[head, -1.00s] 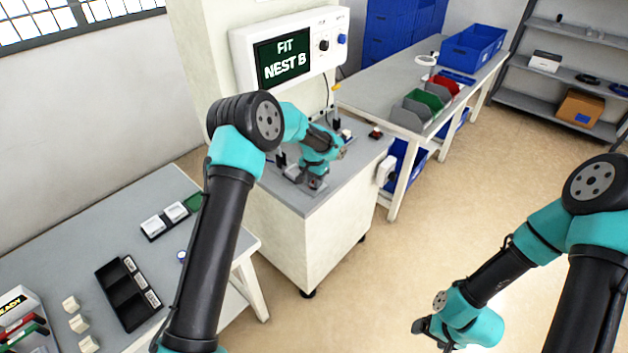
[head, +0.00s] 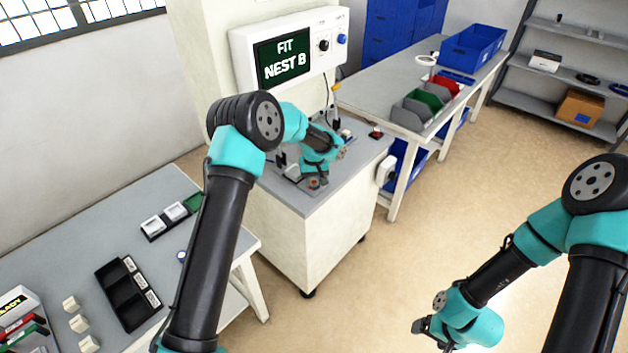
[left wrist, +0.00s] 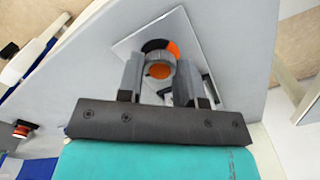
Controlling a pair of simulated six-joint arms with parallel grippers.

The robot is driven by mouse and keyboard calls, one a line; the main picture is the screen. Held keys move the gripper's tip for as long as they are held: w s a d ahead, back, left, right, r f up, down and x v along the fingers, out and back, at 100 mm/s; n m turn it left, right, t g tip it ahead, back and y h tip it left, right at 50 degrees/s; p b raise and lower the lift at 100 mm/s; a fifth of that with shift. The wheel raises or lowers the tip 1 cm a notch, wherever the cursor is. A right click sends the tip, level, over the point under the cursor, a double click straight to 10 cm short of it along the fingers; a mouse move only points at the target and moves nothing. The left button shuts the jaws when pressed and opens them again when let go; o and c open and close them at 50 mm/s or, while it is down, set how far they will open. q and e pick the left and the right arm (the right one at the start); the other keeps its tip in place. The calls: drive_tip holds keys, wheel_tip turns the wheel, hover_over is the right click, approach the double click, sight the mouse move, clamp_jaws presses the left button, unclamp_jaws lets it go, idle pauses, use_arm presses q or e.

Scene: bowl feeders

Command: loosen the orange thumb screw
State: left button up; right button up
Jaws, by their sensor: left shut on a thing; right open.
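The orange thumb screw (left wrist: 159,71) sits on a pale square plate (left wrist: 199,38) and shows between my left gripper's fingers in the left wrist view. It has a grey ribbed rim and an orange top, with an orange and black patch behind it. My left gripper (left wrist: 160,78) is shut on the screw, one finger on each side. In the head view my left gripper (head: 315,183) is low at the front of the grey-topped cabinet (head: 345,190); the screw is barely visible there. My right gripper (head: 425,328) is open and empty over the floor.
A wall panel (head: 290,45) above the cabinet reads "FIT NEST B". A bench with grey, green and red bins (head: 425,100) stands behind right. A table at left holds a black tray (head: 128,295) and pale blocks. The floor between is clear.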

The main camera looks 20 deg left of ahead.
sight(314, 182)
idle(0.5)
use_arm(q)
drive_tip(key=o, duration=0.9)
drive_tip(key=shift+r, duration=0.1)
wheel_tip(314, 182, up, 17)
drive_tip(key=shift+r, duration=0.15)
